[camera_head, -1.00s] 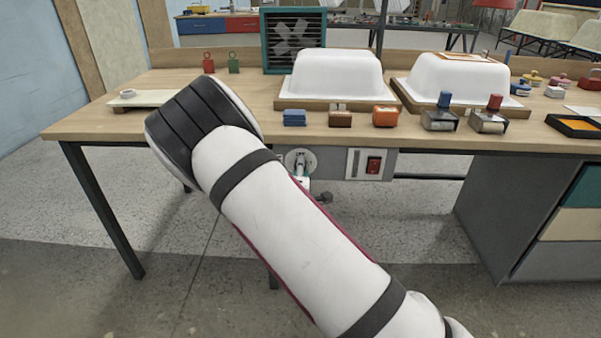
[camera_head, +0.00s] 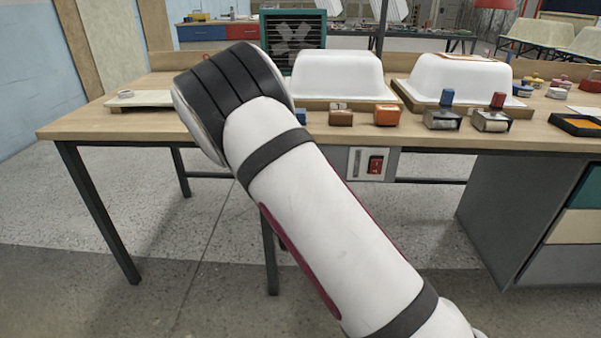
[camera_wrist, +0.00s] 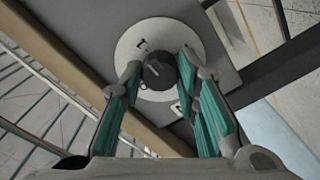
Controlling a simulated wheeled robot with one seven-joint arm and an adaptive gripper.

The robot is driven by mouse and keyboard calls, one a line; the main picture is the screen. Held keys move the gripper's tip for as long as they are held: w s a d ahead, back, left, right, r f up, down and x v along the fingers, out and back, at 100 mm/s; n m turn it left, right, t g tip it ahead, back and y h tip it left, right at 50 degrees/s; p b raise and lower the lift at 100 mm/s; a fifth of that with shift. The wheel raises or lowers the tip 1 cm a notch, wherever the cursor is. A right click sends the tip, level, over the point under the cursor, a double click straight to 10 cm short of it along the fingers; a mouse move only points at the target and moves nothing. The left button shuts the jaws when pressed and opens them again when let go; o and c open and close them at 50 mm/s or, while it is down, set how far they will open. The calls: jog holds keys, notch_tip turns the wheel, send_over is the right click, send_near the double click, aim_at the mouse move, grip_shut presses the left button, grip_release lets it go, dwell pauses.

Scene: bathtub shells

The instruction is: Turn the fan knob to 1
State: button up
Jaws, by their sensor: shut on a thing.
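In the wrist view, a dark round knob (camera_wrist: 158,74) sits at the middle of a white dial disc (camera_wrist: 150,30) on a grey panel. My gripper (camera_wrist: 161,68) has its two teal-padded fingers on either side of the knob and is shut on it. Small dark marks show on the disc, but I cannot read a number or tell where the knob points. In the head view, my arm hides the knob, its dial and my gripper. The fan (camera_head: 293,30), a teal-framed box with a dark grille, stands at the table's back.
The grey panel under the table's front edge carries a red switch (camera_head: 375,165). The wooden table (camera_head: 110,122) holds white tub shells (camera_head: 338,72) and several small blocks and stamps. A grey drawer cabinet (camera_head: 510,210) stands below right. The floor at the left is clear.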

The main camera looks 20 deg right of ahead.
dwell(0.4)
jog(key=o, duration=1.2)
jog(key=shift+c, duration=0.2)
jog(key=shift+s, duration=0.1)
jog(key=v, duration=1.1)
jog(key=shift+s, duration=0.35)
jog(key=shift+a, duration=0.15)
